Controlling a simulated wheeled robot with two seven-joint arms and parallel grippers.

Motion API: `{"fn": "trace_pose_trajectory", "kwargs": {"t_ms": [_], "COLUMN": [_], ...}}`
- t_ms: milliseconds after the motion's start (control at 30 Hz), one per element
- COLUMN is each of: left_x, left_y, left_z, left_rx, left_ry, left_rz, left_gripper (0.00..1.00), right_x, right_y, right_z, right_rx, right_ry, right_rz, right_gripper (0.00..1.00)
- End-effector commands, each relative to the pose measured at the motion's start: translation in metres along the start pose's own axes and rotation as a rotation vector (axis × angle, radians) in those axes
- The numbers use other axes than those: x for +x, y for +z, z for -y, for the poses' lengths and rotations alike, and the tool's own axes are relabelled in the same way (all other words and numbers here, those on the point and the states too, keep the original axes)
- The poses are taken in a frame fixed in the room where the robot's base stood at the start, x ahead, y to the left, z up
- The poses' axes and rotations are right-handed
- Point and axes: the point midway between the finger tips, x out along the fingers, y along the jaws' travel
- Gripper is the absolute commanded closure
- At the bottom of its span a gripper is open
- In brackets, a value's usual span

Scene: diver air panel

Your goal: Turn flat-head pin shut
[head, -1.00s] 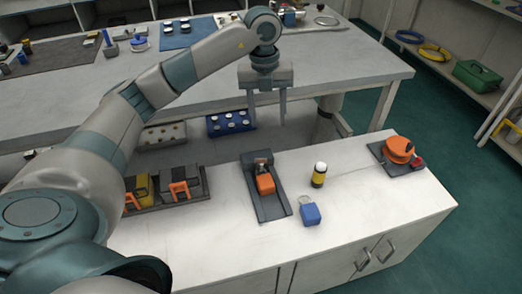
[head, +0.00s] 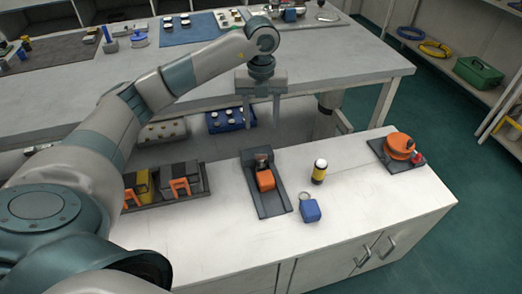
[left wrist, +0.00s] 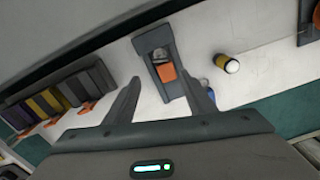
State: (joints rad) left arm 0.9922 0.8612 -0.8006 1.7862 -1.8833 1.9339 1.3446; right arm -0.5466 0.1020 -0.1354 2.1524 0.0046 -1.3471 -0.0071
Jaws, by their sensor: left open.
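A dark grey base plate (head: 271,203) lies on the white counter, carrying an orange block (head: 265,180) and a small metallic part (head: 262,164) at its far end. The left wrist view also shows the orange block (left wrist: 166,72) and a rounded metallic part (left wrist: 160,54) on the plate. I cannot tell whether this part is the flat-head pin. My left gripper (head: 264,120) is open and empty, pointing down above and beyond the plate's far end. In the left wrist view, the plate shows between its fingers (left wrist: 163,84). My right gripper is not in view.
An orange round device (head: 399,146) sits farther right. A rack with dark and yellow blocks (head: 165,184) lies left. The counter's front right is clear.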

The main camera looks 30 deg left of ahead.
Motion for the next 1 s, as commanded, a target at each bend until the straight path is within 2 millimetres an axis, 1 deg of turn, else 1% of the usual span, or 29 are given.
{"fn": "trace_pose_trajectory", "kwargs": {"t_ms": [33, 300, 500, 600, 800, 1000], "left_x": [0.01, 0.059, 0.094, 0.108, 0.126, 0.13], "left_y": [-0.001, -0.001, -0.001, -0.001, 0.0, 0.0], "left_z": [-0.001, -0.001, -0.001, 0.0, 0.0, 0.0], "left_rx": [0.0, -0.001, -0.001, 0.0, -0.001, 0.0], "left_ry": [0.003, 0.002, 0.002, 0.001, 0.0, 0.0], "left_rz": [-0.003, -0.004, -0.003, -0.002, -0.001, 0.0], "left_gripper": [0.5, 0.5, 0.5, 0.5, 0.5, 0.5], "right_x": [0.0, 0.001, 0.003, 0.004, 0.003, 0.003], "right_y": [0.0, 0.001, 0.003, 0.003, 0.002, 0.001], "right_z": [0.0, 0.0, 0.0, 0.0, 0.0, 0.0], "right_rx": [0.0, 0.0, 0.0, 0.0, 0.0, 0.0], "right_ry": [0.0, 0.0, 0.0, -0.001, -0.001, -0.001], "right_rz": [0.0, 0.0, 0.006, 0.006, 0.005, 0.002], "right_gripper": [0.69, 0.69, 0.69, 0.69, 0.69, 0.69]}}
